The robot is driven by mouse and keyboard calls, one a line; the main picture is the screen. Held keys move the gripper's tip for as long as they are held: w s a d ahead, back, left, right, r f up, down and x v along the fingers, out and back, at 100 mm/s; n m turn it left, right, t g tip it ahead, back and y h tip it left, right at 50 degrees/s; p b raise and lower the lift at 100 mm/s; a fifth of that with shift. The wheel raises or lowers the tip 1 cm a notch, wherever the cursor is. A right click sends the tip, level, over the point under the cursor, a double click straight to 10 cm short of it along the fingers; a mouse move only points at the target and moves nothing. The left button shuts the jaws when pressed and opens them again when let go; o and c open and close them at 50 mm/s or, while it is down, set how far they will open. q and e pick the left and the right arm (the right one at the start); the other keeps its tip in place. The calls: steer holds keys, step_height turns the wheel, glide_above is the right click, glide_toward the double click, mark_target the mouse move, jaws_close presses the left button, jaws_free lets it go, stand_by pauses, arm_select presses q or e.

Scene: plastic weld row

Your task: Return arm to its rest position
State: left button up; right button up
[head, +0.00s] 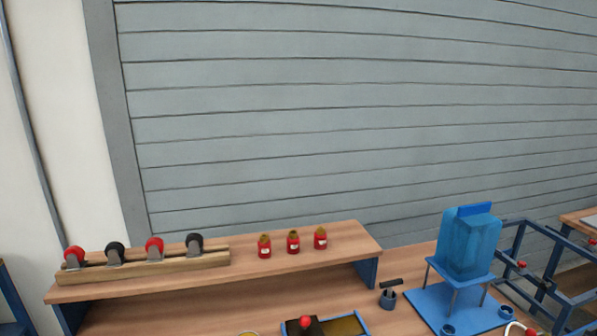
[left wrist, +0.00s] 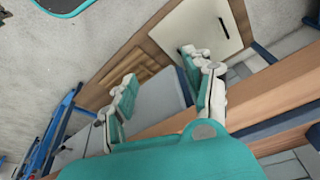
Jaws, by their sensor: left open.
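My left gripper (left wrist: 158,82) shows in the left wrist view, its two teal and white fingers spread apart with nothing between them. Beyond the fingers are a grey slab-like surface, a wooden panel and a pale board, seen at a tilt. Neither gripper nor arm shows in the head view. My right gripper is in neither view.
In the head view a wooden shelf (head: 215,279) holds a rack (head: 147,265) of red and black rollers and three red bottles (head: 293,243). A blue translucent tank (head: 469,243) stands on a blue stand at right. A blue frame (left wrist: 62,128) shows in the left wrist view.

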arm_select(q)
steer(key=s+f+g, duration=0.1)
steer(key=s+f, duration=0.1)
steer(key=f, duration=1)
steer(key=s+f, duration=0.2)
steer(key=f, duration=0.9)
steer(key=s+a+f+g, duration=0.1)
steer(key=s+a+f, duration=0.2)
steer(key=s+f, duration=1)
steer(key=shift+s+f, duration=0.15)
steer(key=shift+s, duration=1.05)
steer(key=shift+a, duration=0.1)
steer(key=shift+o, duration=0.3)
